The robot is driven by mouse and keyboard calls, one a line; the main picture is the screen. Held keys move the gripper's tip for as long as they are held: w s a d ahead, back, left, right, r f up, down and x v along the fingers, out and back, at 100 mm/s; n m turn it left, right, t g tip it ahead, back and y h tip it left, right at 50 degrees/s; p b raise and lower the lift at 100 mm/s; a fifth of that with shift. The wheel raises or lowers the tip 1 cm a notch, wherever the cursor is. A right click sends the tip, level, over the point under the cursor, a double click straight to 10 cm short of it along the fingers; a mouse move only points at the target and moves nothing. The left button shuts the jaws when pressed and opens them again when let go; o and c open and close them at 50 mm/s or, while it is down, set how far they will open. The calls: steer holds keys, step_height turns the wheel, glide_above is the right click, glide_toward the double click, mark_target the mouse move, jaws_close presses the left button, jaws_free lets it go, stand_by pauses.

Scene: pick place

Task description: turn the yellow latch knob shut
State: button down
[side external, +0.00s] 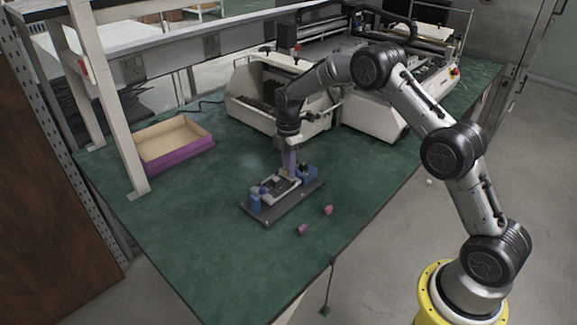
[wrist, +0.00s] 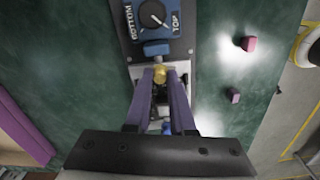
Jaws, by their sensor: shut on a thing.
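The yellow latch knob (wrist: 160,73) shows in the wrist view between the tips of my gripper (wrist: 160,78), whose two purple fingers are shut on it. The knob sits on a fixture with a dark base plate (side external: 290,206), just below a blue block. A blue panel with a dial (wrist: 152,14) marked BOTTOM and TOP is at the top of the wrist view. In the side view my gripper (side external: 289,164) points down onto the fixture, and the knob is too small to make out there. The fingers hide part of the fixture's middle.
Two small pink-purple blocks, one (side external: 328,210) redder and one (side external: 302,230) more purple, lie on the green table (side external: 200,235) beside the fixture. A purple-sided tray (side external: 180,157) is at the left. A large white machine (side external: 240,85) stands close behind my gripper.

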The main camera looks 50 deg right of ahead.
stand_by(0.4)
steer(key=m, duration=0.4)
steer(key=shift+m, duration=1.8)
steer(key=c, duration=0.8)
jaws_free()
steer(key=shift+o, duration=0.2)
steer(key=shift+r, duration=0.1)
step_height(320, 180, up, 14)
